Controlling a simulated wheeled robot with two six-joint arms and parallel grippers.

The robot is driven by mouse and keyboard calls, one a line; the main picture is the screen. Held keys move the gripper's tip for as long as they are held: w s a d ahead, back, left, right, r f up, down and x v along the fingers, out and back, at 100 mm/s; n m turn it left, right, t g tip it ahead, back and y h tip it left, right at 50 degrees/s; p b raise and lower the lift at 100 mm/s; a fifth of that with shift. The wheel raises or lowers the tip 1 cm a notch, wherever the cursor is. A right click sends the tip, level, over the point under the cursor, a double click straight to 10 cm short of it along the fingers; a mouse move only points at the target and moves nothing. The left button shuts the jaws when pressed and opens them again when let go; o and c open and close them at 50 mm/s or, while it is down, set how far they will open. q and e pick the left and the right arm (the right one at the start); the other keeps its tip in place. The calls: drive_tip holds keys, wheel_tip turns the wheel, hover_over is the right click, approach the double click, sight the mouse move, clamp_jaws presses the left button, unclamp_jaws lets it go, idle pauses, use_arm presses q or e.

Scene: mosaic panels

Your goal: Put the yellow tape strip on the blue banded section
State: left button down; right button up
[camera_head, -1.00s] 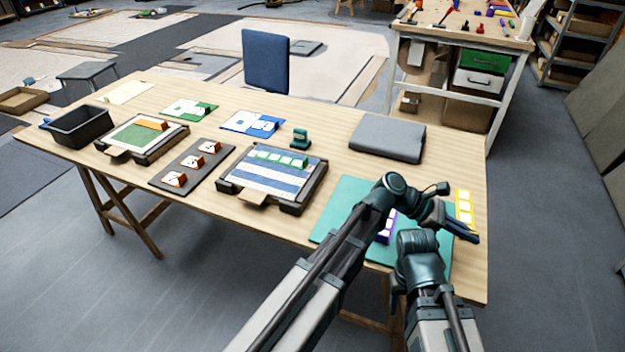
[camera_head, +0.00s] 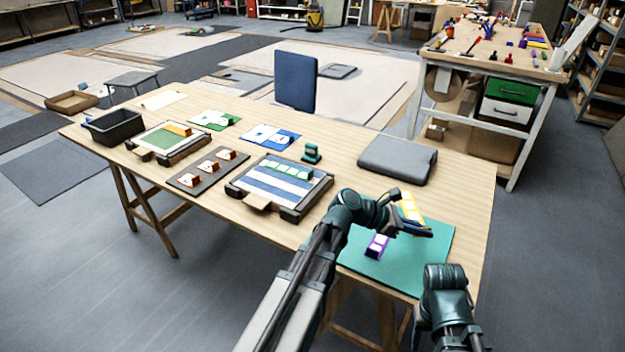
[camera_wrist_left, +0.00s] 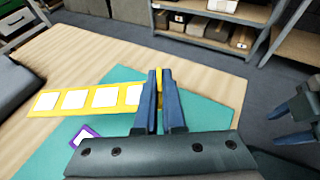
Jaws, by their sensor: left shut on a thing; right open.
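My left gripper (camera_head: 416,229) is shut on one end of the yellow tape strip (camera_head: 411,205), over the teal mat. In the left wrist view the strip (camera_wrist_left: 75,99) reaches left from between the fingers (camera_wrist_left: 159,78), with white squares along it. I cannot tell how high above the mat it is. The blue banded section (camera_head: 284,184) is a framed panel with blue and white bands, left of the left gripper. A green strip (camera_head: 289,168) lies along its far side. My right gripper shows at the right edge of the left wrist view (camera_wrist_left: 292,117), open and empty.
A purple strip (camera_head: 376,246) lies on the teal mat (camera_head: 425,265). A grey folded case (camera_head: 398,159) and a small green stamp-like object (camera_head: 311,153) stand behind. A board with orange pieces (camera_head: 183,181) and a dark bin (camera_head: 113,127) are further left.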

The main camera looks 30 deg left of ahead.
use_arm(q)
drive_tip(key=s+a+n+t+y, duration=0.1)
drive_tip(key=a+n+t+y, duration=0.45)
drive_tip(key=a, duration=1.65)
drive_tip(key=n+t+y, duration=0.2)
drive_tip(key=n+y, duration=0.4)
approach(293, 196)
drive_tip(key=shift+h, duration=0.35)
drive_tip(key=w+r, duration=0.1)
drive_tip(key=w, duration=0.1)
drive_tip(key=w+b, duration=0.1)
drive_tip(key=w, duration=0.2)
drive_tip(key=w+r+b, duration=0.1)
drive_tip(key=w, duration=0.1)
drive_tip(key=shift+w+d+r, duration=0.1)
drive_tip(key=shift+w+r, duration=0.25)
drive_tip(key=shift+w, duration=0.1)
drive_tip(key=shift+w, duration=0.3)
drive_tip(key=f+b, duration=0.3)
drive_tip(key=b, duration=0.1)
drive_tip(key=shift+w+f, duration=0.25)
drive_tip(key=shift+f, duration=0.1)
drive_tip(key=shift+f, duration=0.2)
drive_tip(key=c, duration=1)
unclamp_jaws()
